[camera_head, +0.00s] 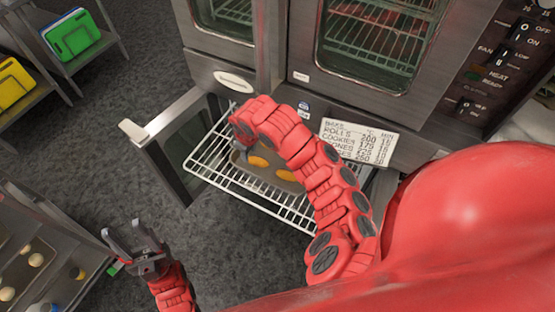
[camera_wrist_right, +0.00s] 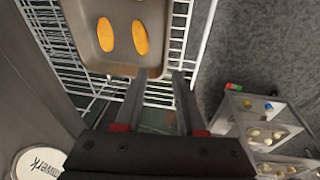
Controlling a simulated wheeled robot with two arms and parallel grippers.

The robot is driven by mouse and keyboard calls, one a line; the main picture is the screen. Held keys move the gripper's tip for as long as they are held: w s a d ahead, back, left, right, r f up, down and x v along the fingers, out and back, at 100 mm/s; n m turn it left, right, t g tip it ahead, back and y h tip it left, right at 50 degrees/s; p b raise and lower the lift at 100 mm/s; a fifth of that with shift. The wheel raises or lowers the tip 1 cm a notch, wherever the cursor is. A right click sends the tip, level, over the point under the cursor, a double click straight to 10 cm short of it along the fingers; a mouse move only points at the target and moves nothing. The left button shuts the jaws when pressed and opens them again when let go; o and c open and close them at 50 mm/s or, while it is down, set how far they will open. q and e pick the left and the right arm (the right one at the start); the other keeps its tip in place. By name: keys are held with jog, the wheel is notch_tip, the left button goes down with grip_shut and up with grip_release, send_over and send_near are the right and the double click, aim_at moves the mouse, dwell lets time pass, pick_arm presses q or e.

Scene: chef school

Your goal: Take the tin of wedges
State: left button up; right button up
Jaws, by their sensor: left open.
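The tin of wedges (camera_head: 262,174) is a grey-brown tray holding orange wedges. It lies on the pulled-out wire rack of the lower oven, partly covered by my right arm. In the right wrist view the tin (camera_wrist_right: 122,60) shows two wedges (camera_wrist_right: 139,37). My right gripper (camera_wrist_right: 160,73) is open, with its fingertips apart at the tin's near edge, close to a corner. I cannot tell whether they touch the rim. In the head view that gripper is mostly hidden by its arm. My left gripper (camera_head: 128,236) is open and empty, over the floor at lower left.
The wire rack (camera_head: 215,172) sticks out beside the open oven door (camera_head: 160,150). A list sign (camera_head: 358,142) is on the oven front. A shelf cart (camera_head: 30,262) with dough balls stands at lower left, and shelves with green boards (camera_head: 72,36) at upper left. Floor between is clear.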

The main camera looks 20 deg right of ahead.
jog(key=s+d+r+g+h, duration=0.1)
jog(key=s+g, duration=0.1)
jog(key=s, duration=0.1)
jog(key=b, duration=0.7)
send_near(263, 178)
notch_tip(263, 178, down, 5)
jog(key=shift+w+d+f, duration=0.1)
jog(key=shift+d+f, duration=0.05)
jog(key=shift+d, duration=0.05)
jog(key=shift+w+d+f+p, duration=0.15)
jog(key=shift+f+p, duration=0.45)
jog(key=shift+f, duration=0.45)
jog(key=shift+s+d+f+p, duration=0.1)
jog(key=shift+d+f+p, duration=0.1)
jog(key=shift+f+p, duration=0.6)
jog(key=shift+w+f, duration=0.1)
jog(key=shift+f, duration=0.55)
grip_shut()
